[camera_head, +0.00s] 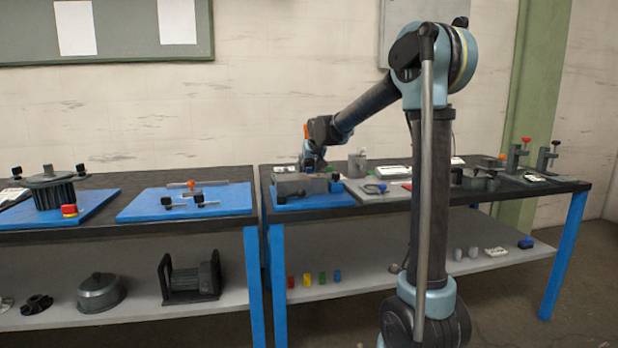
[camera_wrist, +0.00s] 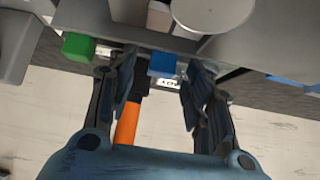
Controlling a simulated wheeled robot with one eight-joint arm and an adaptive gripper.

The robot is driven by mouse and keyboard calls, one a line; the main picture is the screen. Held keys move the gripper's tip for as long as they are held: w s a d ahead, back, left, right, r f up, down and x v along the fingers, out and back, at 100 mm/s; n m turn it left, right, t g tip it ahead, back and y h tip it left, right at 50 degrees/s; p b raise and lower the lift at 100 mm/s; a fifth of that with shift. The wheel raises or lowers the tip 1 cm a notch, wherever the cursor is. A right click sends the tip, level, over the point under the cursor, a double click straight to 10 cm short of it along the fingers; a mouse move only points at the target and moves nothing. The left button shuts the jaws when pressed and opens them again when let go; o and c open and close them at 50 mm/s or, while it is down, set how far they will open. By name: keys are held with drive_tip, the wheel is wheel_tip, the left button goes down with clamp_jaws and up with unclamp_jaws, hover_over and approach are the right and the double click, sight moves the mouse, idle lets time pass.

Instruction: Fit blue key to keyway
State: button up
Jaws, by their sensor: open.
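The blue key (camera_wrist: 163,64) is a small block in the wrist view, between the tips of my gripper (camera_wrist: 157,82). A gap shows on each side of it, and I cannot tell how far it lies beyond the fingers. My gripper is open and holds nothing. In the head view my gripper (camera_head: 313,163) is low over the left end of the right bench, too small there to show its fingers clearly. I cannot make out the keyway in either view.
In the wrist view a green block (camera_wrist: 78,47) stands left of the blue key. A grey round part (camera_wrist: 212,12) is above right. An orange-handled item (camera_wrist: 127,122) shows by the left finger. A grey block (camera_head: 300,186) sits on the right bench's blue mat (camera_head: 318,202).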

clamp_jaws()
drive_tip(key=shift+r, duration=0.1)
